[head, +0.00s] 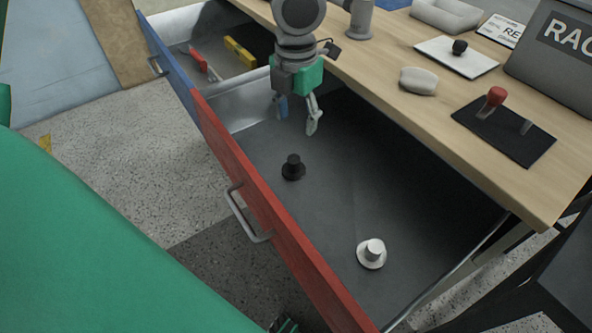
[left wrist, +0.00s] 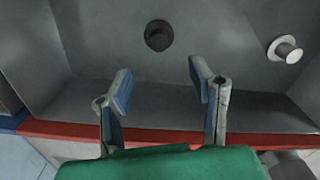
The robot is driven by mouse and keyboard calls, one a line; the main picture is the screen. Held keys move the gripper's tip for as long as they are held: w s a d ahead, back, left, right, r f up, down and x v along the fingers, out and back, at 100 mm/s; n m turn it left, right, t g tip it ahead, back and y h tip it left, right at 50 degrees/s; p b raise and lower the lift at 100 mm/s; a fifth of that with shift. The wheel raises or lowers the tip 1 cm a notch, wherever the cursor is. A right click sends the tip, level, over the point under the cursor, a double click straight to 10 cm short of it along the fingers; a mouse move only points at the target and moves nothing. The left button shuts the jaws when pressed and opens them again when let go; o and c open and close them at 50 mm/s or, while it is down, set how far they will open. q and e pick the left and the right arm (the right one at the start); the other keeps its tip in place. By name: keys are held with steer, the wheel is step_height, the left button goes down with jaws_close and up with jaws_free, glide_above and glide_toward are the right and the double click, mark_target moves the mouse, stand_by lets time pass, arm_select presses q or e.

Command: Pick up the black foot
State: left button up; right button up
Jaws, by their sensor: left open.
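The black foot (head: 292,167) stands upright on the grey floor of the open red-fronted drawer (head: 262,190). It has a round base and a short stem. It also shows in the left wrist view (left wrist: 158,36), beyond the fingertips and roughly centred between them. My left gripper (head: 298,117) is open and empty over the drawer, apart from the foot and farther back in the head view. Its two fingers show in the left wrist view (left wrist: 161,84).
A white foot (head: 371,254) stands near the drawer's right end. A blue-fronted drawer (head: 165,60) beside it holds red and yellow items. The wooden tabletop (head: 430,95) overhangs the drawer's back and carries several objects. The drawer floor around the black foot is clear.

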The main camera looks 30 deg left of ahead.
mark_target(292, 159)
arm_select(q)
steer(key=f, duration=0.2)
steer(key=f+b, duration=0.1)
steer(key=f, duration=0.4)
steer(key=shift+a+b, duration=0.4)
steer(key=shift+s+d+f, duration=0.15)
steer(key=shift+f, duration=0.3)
steer(key=f, duration=0.1)
steer(key=f+b, duration=0.2)
steer(key=shift+s+d+f, duration=0.1)
steer(key=shift+s+f, duration=0.15)
steer(key=shift+f, duration=0.45)
steer(key=shift+c, duration=1.3)
jaws_close()
